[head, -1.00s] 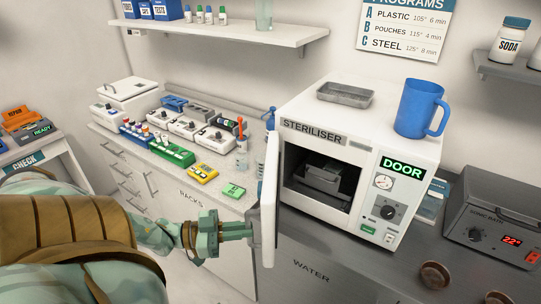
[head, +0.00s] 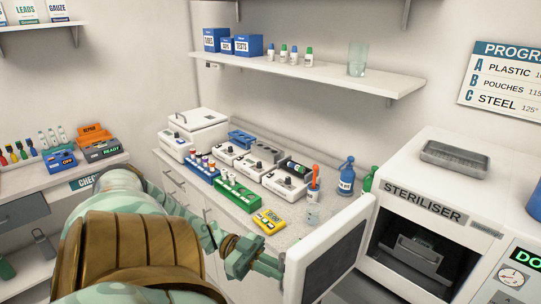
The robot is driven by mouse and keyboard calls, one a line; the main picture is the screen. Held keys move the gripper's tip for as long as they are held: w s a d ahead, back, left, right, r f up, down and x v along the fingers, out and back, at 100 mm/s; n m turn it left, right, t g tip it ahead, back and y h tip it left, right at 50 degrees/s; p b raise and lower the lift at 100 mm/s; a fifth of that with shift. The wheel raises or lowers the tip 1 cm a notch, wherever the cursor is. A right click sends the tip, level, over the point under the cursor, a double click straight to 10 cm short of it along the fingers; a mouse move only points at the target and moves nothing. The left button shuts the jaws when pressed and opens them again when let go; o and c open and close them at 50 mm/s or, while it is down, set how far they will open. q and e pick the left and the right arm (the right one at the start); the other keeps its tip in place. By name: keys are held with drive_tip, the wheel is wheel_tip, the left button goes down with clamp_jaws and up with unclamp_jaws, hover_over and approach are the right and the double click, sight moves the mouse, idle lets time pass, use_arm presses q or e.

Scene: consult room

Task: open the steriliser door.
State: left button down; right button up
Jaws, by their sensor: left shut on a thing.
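The white steriliser (head: 425,160) stands at the right and is cut off by the picture edge. Its door (head: 328,255) stands wide open on the left side of the opening, with its dark inner panel facing me. A grey tray (head: 418,250) shows inside the chamber. My left gripper (head: 274,265) is at the outer side of the door and is shut on the door handle. The handle itself is mostly hidden behind the gripper and door. My right gripper is not in view.
Left of the door, a counter holds several small white devices (head: 287,182), a green rack (head: 237,194), a yellow device (head: 268,221) and a blue bottle (head: 346,176). A grey dish (head: 455,158) sits on top of the steriliser. A shelf (head: 310,75) hangs above the counter.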

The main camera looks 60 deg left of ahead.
use_arm(q)
drive_tip(key=shift+w+a+r, duration=0.15)
drive_tip(key=shift+w+r, duration=0.05)
drive_tip(key=shift+w, duration=0.15)
drive_tip(key=c, duration=1.9)
unclamp_jaws()
drive_tip(key=o, duration=0.4)
drive_tip(key=shift+w+f, duration=0.1)
drive_tip(key=shift+w, duration=0.15)
drive_tip(key=shift+w+f, duration=0.1)
drive_tip(key=shift+w, duration=0.15)
drive_tip(key=shift+s, duration=0.25)
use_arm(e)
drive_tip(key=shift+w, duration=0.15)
